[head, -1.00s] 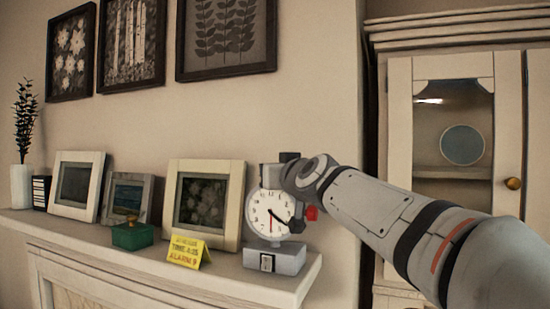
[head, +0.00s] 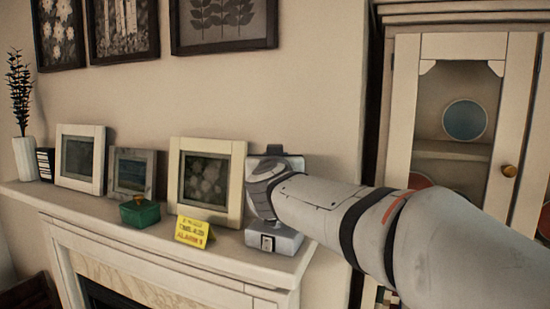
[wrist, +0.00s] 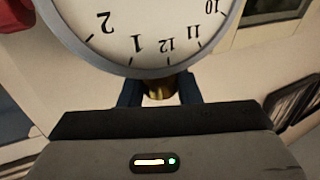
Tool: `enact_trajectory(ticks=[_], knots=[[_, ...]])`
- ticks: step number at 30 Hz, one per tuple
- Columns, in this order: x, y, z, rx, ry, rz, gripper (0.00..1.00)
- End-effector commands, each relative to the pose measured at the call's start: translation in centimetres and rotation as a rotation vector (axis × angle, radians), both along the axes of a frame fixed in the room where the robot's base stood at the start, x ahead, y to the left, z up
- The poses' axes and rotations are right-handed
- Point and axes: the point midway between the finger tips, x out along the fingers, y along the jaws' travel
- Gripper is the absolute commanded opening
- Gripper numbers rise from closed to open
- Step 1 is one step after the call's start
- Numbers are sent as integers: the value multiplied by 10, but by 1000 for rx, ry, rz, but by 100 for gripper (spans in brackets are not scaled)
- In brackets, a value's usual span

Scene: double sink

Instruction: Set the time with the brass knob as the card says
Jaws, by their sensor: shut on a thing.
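In the wrist view the clock's white dial (wrist: 165,30) shows close up and upside down, with its 10 to 2 numerals visible. No hands show in that part. The brass knob (wrist: 158,89) sits just past the dial's rim near 12, between the dark fingers of my gripper (wrist: 159,92), which are shut on it. In the head view my arm hides the dial, and the grey clock base (head: 283,241) shows below. The yellow card (head: 194,232) stands left of the base; its small text seems to read a time of 4:20 and alarm 9.
A red part (wrist: 14,15) shows at the wrist view's upper left. On the mantel (head: 150,241) stand a green box (head: 140,215), several picture frames, including a cream one (head: 235,185) close by the clock, and a white vase (head: 25,158). A glass-door cabinet (head: 411,115) is at right.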

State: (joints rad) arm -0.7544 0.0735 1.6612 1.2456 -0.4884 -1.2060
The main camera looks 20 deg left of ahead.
Motion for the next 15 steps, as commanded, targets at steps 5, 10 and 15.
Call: enact_trajectory(ticks=[5,10,15], knots=[[0,-1,2,-1,-1,-44,7],[0,-1,1,-1,1,-67,7],[0,-1,0,-2,3,-75,7]])
